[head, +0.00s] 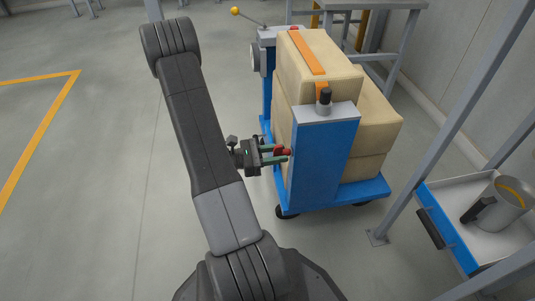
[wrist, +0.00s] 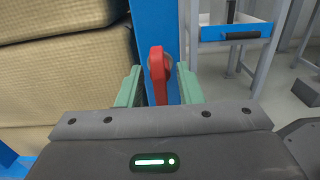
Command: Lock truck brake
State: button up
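The truck is a blue cart (head: 322,172) loaded with tan sacks, standing on casters. A red lever (wrist: 157,75), which looks like its brake handle, is on the blue upright post (wrist: 147,22); in the wrist view it points up and down. Contact with the lever is not visible.
Tan sacks (head: 318,68) with an orange strap fill the cart. A black knob (head: 324,98) tops the near post. At right, a grey frame holds a blue-fronted tray (head: 447,228) with a metal can (head: 503,204). The floor left of my arm is clear.

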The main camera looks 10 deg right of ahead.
jog(key=a+p, duration=0.3)
jog(key=a, duration=1)
jog(key=shift+s+a+p, duration=0.25)
jog(key=shift+a+p, duration=0.05)
jog(key=shift+a, duration=0.05)
jog(key=shift+d, duration=0.15)
jog(key=d+b, duration=0.1)
jog(key=d, duration=0.3)
jog(key=d+b, duration=0.1)
jog(key=d, duration=0.4)
jog(key=d+b, duration=0.1)
jog(key=d, duration=0.3)
jog(key=shift+w+d+b, duration=0.25)
jog(key=shift+d+b, duration=0.05)
jog(key=shift+b, duration=0.05)
jog(key=shift+a, duration=0.1)
